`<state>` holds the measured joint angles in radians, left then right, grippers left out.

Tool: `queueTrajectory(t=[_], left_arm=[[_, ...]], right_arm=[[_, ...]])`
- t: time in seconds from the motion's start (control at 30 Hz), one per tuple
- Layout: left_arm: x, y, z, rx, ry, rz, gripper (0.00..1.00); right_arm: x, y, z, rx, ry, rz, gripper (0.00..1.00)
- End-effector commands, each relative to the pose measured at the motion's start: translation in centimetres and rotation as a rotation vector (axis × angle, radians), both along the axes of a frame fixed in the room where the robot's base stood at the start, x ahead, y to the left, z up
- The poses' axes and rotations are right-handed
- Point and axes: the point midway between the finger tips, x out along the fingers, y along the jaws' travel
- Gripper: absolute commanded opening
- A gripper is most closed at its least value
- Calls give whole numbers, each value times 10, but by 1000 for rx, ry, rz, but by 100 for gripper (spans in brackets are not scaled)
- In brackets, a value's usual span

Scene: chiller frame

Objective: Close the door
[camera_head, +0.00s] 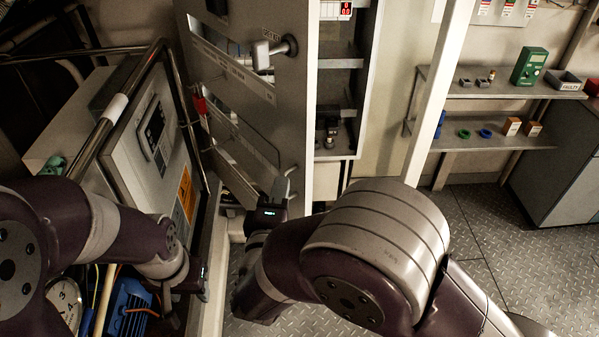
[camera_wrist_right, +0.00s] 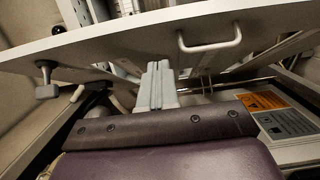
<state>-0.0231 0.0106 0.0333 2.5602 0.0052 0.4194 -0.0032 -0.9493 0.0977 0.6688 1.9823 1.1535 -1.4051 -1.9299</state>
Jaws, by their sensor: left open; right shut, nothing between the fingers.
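The grey door (camera_head: 285,110) stands open in the head view, with slots and a knob handle (camera_head: 272,50) on it. The shelved compartment (camera_head: 338,95) shows just right of its edge. In the right wrist view the door (camera_wrist_right: 130,42) crosses the top, with a U-shaped handle (camera_wrist_right: 210,42) on it. My right gripper (camera_head: 282,185) is shut and empty by the door's lower part; its fingers (camera_wrist_right: 158,85) point at the door panel. I cannot tell whether they touch it. My left gripper (camera_head: 198,285) is open, low at the left, its fingers mostly hidden.
A control box (camera_head: 150,140) with a pipe frame stands at the left, close to my left arm. A white post (camera_head: 437,90) rises right of the compartment. Wall shelves (camera_head: 500,143) with small items are at the right. Metal floor (camera_head: 490,215) is clear there.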

Motion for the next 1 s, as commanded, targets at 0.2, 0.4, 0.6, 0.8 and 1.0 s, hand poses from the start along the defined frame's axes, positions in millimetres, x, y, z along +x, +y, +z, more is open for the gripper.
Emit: queueTrajectory(t=[0.2, 0.4, 0.6, 0.8, 1.0], left_arm=[[0, 0, 3, 0, 0, 0, 48], [0, 0, 5, 0, 0, 0, 48], [0, 0, 4, 0, 0, 0, 48], [0, 0, 4, 0, 0, 0, 48], [0, 0, 3, 0, 0, 0, 48]], right_arm=[[31, -21, 1, 1, 0, -3, 0], [40, -34, 0, 1, 1, 0, 0], [41, -36, 0, 2, 1, 1, 0], [42, -36, 0, 2, 1, 1, 0], [49, -45, 0, 2, 0, 12, 0]])
